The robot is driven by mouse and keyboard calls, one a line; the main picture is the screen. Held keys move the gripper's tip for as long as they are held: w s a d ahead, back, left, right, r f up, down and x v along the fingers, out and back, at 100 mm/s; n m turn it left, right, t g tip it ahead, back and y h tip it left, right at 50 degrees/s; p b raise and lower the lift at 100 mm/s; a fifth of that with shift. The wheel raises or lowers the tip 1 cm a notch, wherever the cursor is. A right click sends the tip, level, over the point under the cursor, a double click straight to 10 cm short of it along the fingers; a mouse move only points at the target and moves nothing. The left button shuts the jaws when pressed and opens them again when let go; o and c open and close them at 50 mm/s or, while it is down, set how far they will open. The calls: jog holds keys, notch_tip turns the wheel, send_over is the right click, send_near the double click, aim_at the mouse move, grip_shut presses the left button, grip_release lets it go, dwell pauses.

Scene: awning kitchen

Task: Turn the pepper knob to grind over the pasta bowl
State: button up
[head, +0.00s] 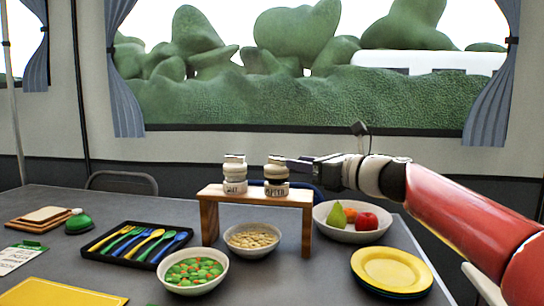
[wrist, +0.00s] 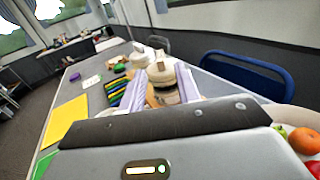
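The pepper grinder (head: 276,181) stands upright on the right part of a small wooden stand (head: 209,195), with a pale knob on top. A matching salt grinder (head: 235,178) stands left of it. The pasta bowl (head: 253,253), white with pale pasta, sits under the stand. My gripper (head: 297,163) reaches in from the right at knob height, its fingertips close to the pepper grinder's knob. In the wrist view the pepper grinder (wrist: 163,80) shows between the two parted fingers. I cannot tell whether either finger touches it.
A bowl of peas and carrots (head: 195,286) is front left of the stand. A black tray of coloured spoons (head: 100,255) lies farther left. A fruit bowl (head: 345,235) is under my arm at right, with yellow plates (head: 390,268) in front. A blue chair (wrist: 248,75) stands behind the table.

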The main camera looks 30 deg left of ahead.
aim_at(277, 165)
jog(key=p+x, duration=0.2)
jog(key=x, duration=0.6)
jog(key=shift+c, duration=0.2)
grip_shut()
